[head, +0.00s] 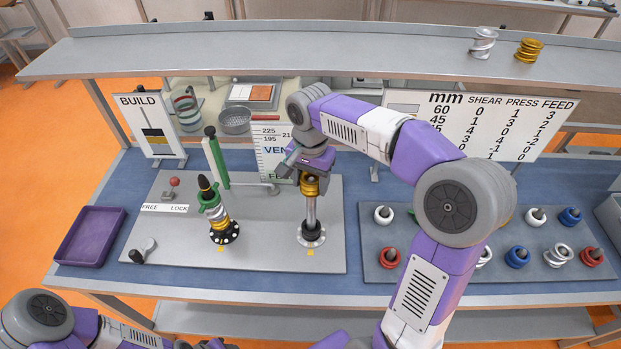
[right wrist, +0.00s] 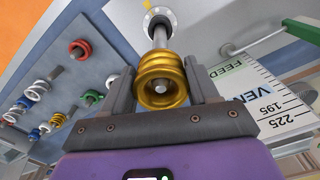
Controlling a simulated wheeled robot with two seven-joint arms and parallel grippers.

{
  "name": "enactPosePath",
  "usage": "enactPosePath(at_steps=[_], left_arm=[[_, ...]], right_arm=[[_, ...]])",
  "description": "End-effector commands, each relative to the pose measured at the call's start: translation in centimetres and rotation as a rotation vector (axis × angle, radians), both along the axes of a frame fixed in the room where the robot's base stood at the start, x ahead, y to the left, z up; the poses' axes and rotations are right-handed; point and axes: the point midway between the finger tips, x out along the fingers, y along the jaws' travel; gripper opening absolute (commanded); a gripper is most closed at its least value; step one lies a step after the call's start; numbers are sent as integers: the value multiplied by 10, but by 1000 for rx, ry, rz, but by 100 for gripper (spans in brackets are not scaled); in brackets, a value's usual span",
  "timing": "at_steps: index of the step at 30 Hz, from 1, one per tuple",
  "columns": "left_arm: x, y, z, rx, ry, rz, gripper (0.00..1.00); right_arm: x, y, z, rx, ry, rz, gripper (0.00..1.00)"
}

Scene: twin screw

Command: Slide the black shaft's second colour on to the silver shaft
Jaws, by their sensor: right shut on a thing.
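My right gripper (head: 312,172) is shut on a gold screw element (head: 310,186) at the top of the silver shaft (head: 311,212). In the right wrist view the gold element (right wrist: 162,82) sits between both fingers, and a grey round end shows in its bore, in line with the silver shaft (right wrist: 159,38). The element appears to be around the shaft's upper end; the lower shaft is bare. The black shaft (head: 204,184) stands upright to the left, its dark tip above green, silver and gold elements (head: 220,226). The left gripper is not clearly in view; only my left arm shows.
A plate (head: 385,290) at right holds several red, white, blue and silver elements on pegs. A purple tray (head: 90,236) stands at left. A BUILD card (head: 147,128), green post (head: 218,160) and a VENT/FEED scale (head: 270,140) stand behind.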

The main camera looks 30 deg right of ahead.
Motion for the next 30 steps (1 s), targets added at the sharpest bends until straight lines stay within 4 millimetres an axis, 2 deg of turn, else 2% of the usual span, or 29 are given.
enactPosePath(at_steps=[30], left_arm=[[0, 0, -39, 0, 0, 0, 43]], right_arm=[[0, 0, -52, 0, -1, 0, 18]])
